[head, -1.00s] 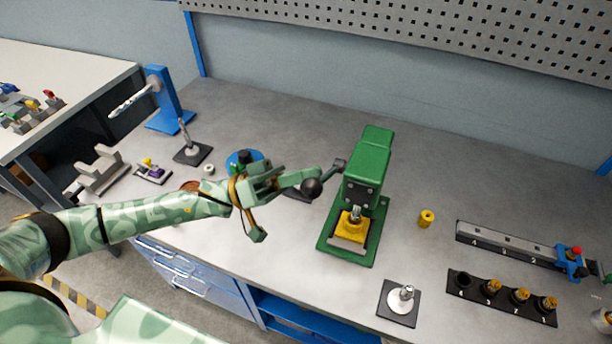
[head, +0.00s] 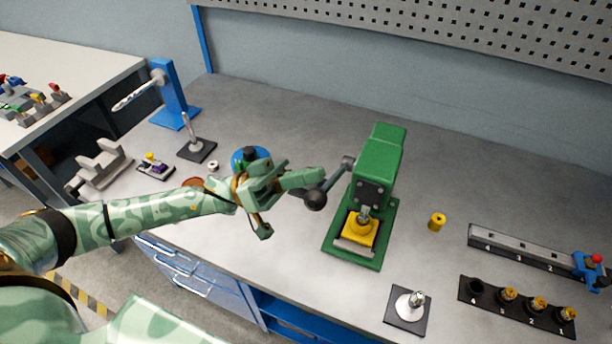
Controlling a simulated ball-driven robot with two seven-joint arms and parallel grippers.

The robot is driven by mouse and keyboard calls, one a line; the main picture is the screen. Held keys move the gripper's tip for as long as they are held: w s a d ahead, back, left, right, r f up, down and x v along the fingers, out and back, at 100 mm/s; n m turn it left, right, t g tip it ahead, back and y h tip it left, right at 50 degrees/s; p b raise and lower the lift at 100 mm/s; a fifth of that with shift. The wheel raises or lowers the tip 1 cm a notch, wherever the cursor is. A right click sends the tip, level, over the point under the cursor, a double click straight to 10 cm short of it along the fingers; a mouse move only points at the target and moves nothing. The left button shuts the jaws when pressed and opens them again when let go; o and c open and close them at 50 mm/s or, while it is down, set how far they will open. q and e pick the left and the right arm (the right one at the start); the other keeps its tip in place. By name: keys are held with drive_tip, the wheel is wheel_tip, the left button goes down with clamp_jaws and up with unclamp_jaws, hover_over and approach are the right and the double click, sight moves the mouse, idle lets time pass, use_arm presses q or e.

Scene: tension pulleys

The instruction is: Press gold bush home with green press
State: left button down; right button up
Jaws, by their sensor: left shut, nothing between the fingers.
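The green press (head: 376,165) stands mid-bench. Its lever (head: 335,178) slopes down to the left and ends in a black ball knob (head: 316,200). A yellow block (head: 359,228) sits on the press base under the silver ram (head: 365,214); whether a bush is in it I cannot tell. A loose gold cylinder (head: 437,222), like a bush, stands on the bench right of the press. My left gripper (head: 312,178) is shut and empty, its tips just above the knob; contact is unclear. My right gripper is out of view.
A black numbered rack (head: 490,301) with several brass parts and a grey rail (head: 510,250) lie at the right. A silver post on a black plate (head: 406,311) stands front right. A blue stand (head: 172,98) is at back left. The bench behind the press is clear.

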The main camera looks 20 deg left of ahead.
use_arm(q)
drive_tip(key=a+r+b+v, duration=0.1)
drive_tip(key=b+v, duration=0.2)
drive_tip(key=v, duration=0.6)
wheel_tip(320, 180, up, 6)
drive_tip(key=w+n+t+y+p, duration=0.2)
drive_tip(key=w+n+t+p, duration=0.1)
drive_tip(key=n+p, duration=0.35)
drive_tip(key=p+x, duration=0.3)
drive_tip(key=x, duration=0.6)
drive_tip(key=shift+t, duration=0.3)
drive_tip(key=f, duration=0.1)
drive_tip(key=s+d+f, duration=0.1)
drive_tip(key=s+f+p, duration=0.1)
drive_tip(key=shift+d+f, duration=0.1)
drive_tip(key=shift+d, duration=0.25)
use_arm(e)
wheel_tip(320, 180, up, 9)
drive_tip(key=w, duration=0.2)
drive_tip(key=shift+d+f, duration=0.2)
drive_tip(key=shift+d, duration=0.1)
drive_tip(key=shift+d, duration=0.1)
